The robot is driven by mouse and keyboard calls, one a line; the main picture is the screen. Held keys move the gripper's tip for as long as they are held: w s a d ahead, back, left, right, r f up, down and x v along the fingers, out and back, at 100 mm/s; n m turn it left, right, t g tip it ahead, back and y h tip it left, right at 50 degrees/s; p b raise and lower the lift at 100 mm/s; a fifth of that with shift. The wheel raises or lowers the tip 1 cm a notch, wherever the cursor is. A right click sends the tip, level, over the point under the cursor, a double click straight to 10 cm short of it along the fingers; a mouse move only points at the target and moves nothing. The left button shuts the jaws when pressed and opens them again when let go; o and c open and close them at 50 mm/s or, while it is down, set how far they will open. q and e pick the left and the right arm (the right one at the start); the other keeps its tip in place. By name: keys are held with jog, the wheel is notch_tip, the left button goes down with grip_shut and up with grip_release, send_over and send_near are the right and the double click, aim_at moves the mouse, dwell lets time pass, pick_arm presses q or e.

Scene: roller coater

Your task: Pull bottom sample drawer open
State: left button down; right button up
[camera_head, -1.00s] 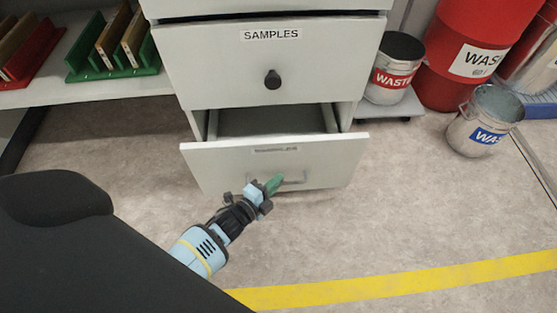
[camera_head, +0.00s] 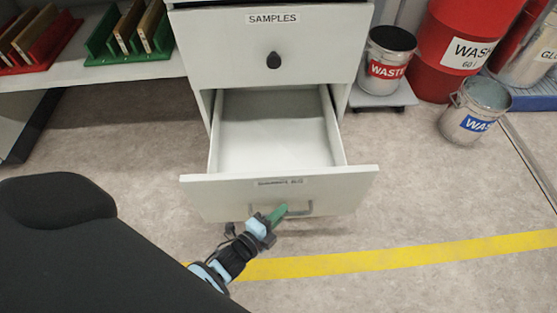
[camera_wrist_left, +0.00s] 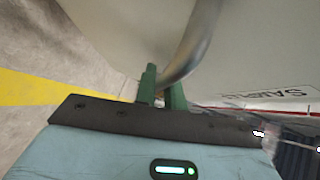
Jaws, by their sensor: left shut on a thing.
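The bottom sample drawer (camera_head: 215,198) is pulled well out of the white cabinet, and its pale, empty inside shows. Its front has a grey bar handle (camera_head: 304,209), which also shows as a curved metal bar in the left wrist view (camera_wrist_left: 190,48). My left gripper (camera_head: 277,214) has green fingers, which show on the bar in the left wrist view (camera_wrist_left: 161,90). It is shut on the handle. The drawer above, labelled SAMPLES (camera_head: 273,19), is closed and has a dark round knob (camera_head: 273,61). My right gripper is not in view.
A bucket with a red label (camera_head: 388,60) stands on a low platform right of the cabinet. A red waste drum (camera_head: 455,45) and a blue-labelled bucket (camera_head: 474,110) stand further right. A shelf (camera_head: 110,72) holds racks at left. The floor in front is clear.

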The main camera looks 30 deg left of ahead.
pick_arm(q)
jog(key=shift+s+d, duration=0.5)
jog(key=shift+s, duration=0.4)
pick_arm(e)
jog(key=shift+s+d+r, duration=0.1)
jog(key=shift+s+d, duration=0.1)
pick_arm(q)
jog(key=c, duration=1.8)
grip_release()
jog(key=shift+o, duration=0.2)
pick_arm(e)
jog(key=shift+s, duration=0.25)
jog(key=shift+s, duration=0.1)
